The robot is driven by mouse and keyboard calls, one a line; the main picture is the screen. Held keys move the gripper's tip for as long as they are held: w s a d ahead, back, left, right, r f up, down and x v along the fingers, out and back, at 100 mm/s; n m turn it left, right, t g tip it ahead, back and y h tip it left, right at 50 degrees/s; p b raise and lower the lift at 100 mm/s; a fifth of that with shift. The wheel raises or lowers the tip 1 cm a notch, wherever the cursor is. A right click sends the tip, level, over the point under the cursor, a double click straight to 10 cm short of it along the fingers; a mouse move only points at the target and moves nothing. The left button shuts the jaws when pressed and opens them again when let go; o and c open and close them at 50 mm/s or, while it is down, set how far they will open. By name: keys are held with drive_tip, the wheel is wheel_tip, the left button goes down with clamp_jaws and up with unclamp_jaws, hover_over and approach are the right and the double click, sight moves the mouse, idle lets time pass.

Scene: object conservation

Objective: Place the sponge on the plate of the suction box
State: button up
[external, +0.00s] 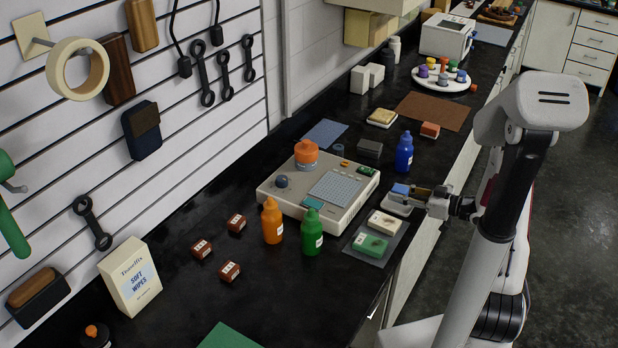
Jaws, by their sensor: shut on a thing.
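The suction box (283,205) is a beige unit with a pale grid plate (335,188) on its sloping top, standing mid-counter. My gripper (413,193) is at the counter's front edge, right of the box, pointing left. It is shut on a small blue block (400,188), which looks like the sponge. A whitish piece (396,208) shows just below the block; I cannot tell whether they touch. The block is apart from the plate, to its right. The far finger is partly hidden.
An orange bottle (272,222) and a green bottle (312,236) stand before the box. A blue bottle (404,152) stands behind my gripper. A grey mat (384,262) holds two small blocks. An orange-capped jar (306,155) sits on the box's back left.

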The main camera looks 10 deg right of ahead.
sight(398, 189)
drive_tip(key=shift+r, duration=3.85)
drive_tip(key=shift+a, duration=0.55)
drive_tip(key=a+r+n+g+y, duration=0.1)
drive_tip(key=a, duration=0.3)
drive_tip(key=w+a+n+g+y, duration=0.1)
drive_tip(key=a, duration=0.2)
drive_tip(key=w+a+r+n+g, duration=0.1)
drive_tip(key=a, duration=0.3)
drive_tip(key=shift+w+a+r+y, duration=0.15)
drive_tip(key=shift+a+r+y, duration=0.2)
drive_tip(key=shift+y, duration=0.05)
drive_tip(key=w+a+r+n+g, duration=0.1)
drive_tip(key=w+a+r+g, duration=0.1)
drive_tip(key=a, duration=0.5)
wheel_tip(398, 189, up, 2)
drive_tip(key=shift+w+r+y, duration=0.1)
drive_tip(key=shift+w+y, duration=0.3)
drive_tip(key=shift+w, duration=0.15)
